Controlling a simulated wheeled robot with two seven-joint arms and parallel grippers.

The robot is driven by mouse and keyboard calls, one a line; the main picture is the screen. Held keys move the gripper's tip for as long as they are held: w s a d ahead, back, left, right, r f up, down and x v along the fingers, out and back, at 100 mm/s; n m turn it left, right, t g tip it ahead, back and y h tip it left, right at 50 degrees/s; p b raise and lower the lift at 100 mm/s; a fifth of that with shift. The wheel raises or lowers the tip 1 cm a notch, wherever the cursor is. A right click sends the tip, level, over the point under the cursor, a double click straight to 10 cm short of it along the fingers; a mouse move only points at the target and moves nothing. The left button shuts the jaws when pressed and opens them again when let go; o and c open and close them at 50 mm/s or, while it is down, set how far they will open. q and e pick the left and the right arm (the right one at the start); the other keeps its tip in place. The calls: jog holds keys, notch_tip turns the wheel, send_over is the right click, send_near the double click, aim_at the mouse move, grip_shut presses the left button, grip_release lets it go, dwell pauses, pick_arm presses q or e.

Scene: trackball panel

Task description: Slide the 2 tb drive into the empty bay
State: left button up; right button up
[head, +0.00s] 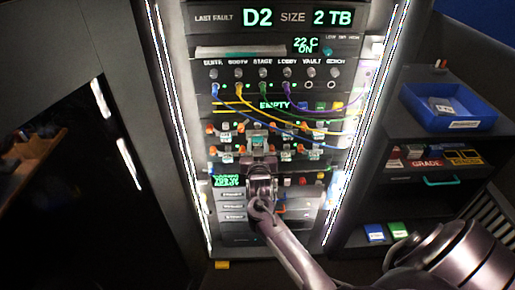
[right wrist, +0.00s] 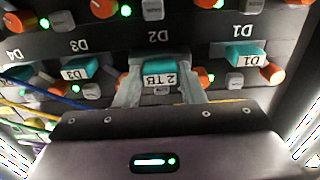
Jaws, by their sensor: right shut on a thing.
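The 2 TB drive (right wrist: 158,72) has a teal handle and a white label reading "2 TB" in the right wrist view. My right gripper (right wrist: 158,88) is shut on it, with a finger on each side of its handle. The drive is at the D2 position of the rack, under the D2 mark; how deep it sits in the bay cannot be told. In the head view my right gripper (head: 259,156) is at the middle of the drive row and covers part of it. My left gripper is not in view.
Drives labelled D1 (right wrist: 246,58) and D3 (right wrist: 80,70) flank it, with orange knobs close by. Coloured cables (head: 300,118) hang above the drive row. A blue bin (head: 462,124) stands on the shelf at right.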

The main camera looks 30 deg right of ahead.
jog(key=shift+b+x, duration=0.8)
jog(key=shift+x, duration=0.5)
jog(key=o, duration=1)
jog(key=shift+o, duration=0.2)
jog(key=shift+a, duration=0.1)
jog(key=shift+s+a+f, duration=0.1)
jog(key=shift+s, duration=0.15)
jog(key=b+v, duration=0.1)
jog(key=v, duration=0.6)
jog(key=shift+s, duration=0.15)
